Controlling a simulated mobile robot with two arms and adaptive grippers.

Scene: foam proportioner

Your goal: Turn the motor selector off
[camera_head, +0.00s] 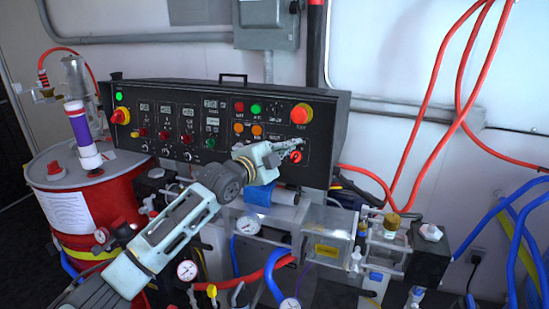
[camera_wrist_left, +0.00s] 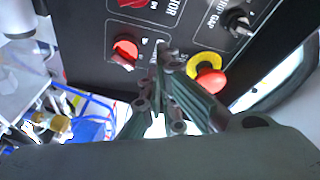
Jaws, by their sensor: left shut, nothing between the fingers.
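The black control panel (camera_head: 335,105) stands across the middle of the head view. A red rotary knob (camera_head: 295,157) sits at its lower right; I take it for the motor selector. In the left wrist view the red knob (camera_wrist_left: 125,51) is left of the fingertips, near lettering that is only partly legible. Its setting cannot be read. My left gripper (camera_head: 298,143) is shut and empty, in front of the panel just above the knob. In the left wrist view its fingertips (camera_wrist_left: 168,57) lie between this knob and a red button; contact cannot be told. My right gripper is not in view.
A red emergency button (camera_head: 301,114) is above the gripper; in the wrist view the button (camera_wrist_left: 209,78) has a yellow ring. Orange buttons (camera_head: 247,129) lie left of the fingertips. A red drum (camera_head: 90,200) stands left. Pipes, gauges and hoses crowd the space below the panel.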

